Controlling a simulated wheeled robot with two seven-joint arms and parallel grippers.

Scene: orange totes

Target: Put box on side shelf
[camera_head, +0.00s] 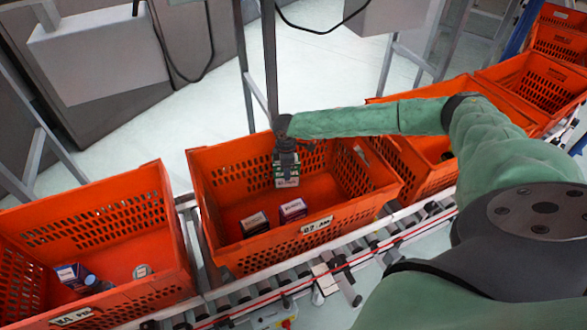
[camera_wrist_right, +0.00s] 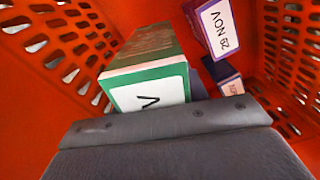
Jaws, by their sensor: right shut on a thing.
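My right gripper (camera_head: 286,158) is inside the middle orange tote (camera_head: 225,158), near its back wall. It is shut on a green and white box (camera_head: 286,176), which hangs below the fingers. In the right wrist view the green box (camera_wrist_right: 150,75) stands out beyond the dark gripper (camera_wrist_right: 165,125), with a white label facing the camera. The head view does not clearly show whether the box touches the tote floor. No side shelf can be made out for certain. My left gripper is not in view.
Two small boxes, a purple one (camera_head: 292,210) and a dark one (camera_head: 254,224), lie on the middle tote's floor. Another orange tote (camera_head: 150,200) with a few items stands at left. More totes line the roller conveyor (camera_head: 270,292) at right. A metal post (camera_head: 270,60) rises behind.

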